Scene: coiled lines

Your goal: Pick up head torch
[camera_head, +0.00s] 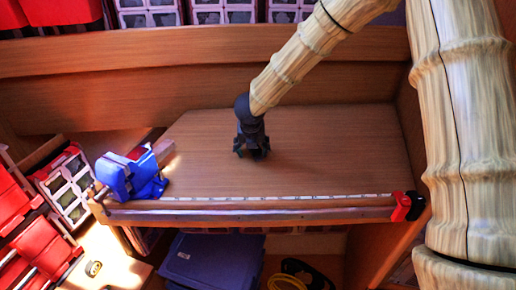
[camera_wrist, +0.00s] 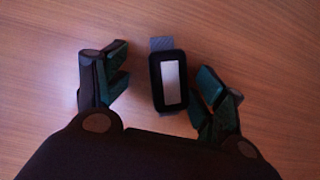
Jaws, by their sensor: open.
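In the wrist view the head torch (camera_wrist: 171,82) is a small dark rounded box with a pale lit-looking front panel and a grey-blue strap piece at its upper end. It lies on the wooden bench top. My gripper (camera_wrist: 170,88) is open, with one finger on each side of the torch and a gap of wood showing at the left. The right finger is very close to the torch's lower right edge; I cannot tell whether it touches. In the head view my gripper (camera_head: 252,150) points down over the bench top and hides the torch.
The wooden bench top (camera_head: 330,150) is mostly clear around my gripper. A blue vise (camera_head: 130,176) stands at its front left corner. A measuring tape (camera_head: 290,197) runs along the front edge to a red and black case (camera_head: 407,206). A raised wooden board (camera_head: 180,85) stands behind.

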